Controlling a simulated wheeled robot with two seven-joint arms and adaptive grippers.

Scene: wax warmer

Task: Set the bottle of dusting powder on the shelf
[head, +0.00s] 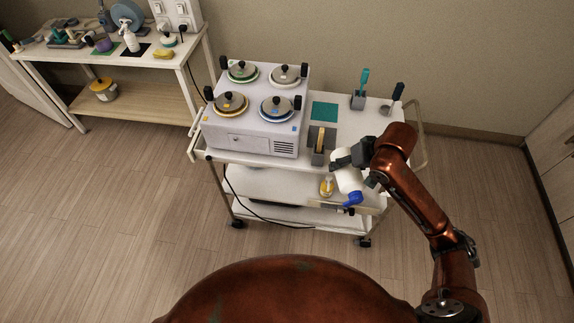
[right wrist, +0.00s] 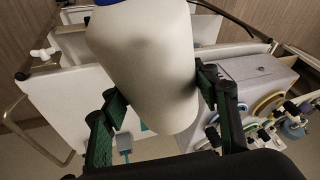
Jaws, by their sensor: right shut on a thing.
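The white bottle with a blue cap (head: 345,180) is in my right gripper (head: 349,161). It hangs tilted, cap end low and towards me, in front of the trolley's right front. In the right wrist view the white bottle (right wrist: 150,70) fills the middle between the two green-lined fingers, with a bit of blue at the top edge. The trolley has a middle shelf (head: 262,184) under its top and a lower shelf (head: 290,215). The bottle covers part of the middle shelf's right side. Whether it touches the trolley I cannot tell. My left gripper is out of view.
A wax warmer (head: 250,138) with several lidded pots stands on the trolley top. A small yellow-and-white bottle (head: 327,186) is on the middle shelf, close left of the held bottle. A side table (head: 140,60) with a wooden lower shelf (head: 135,94) stands at the left.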

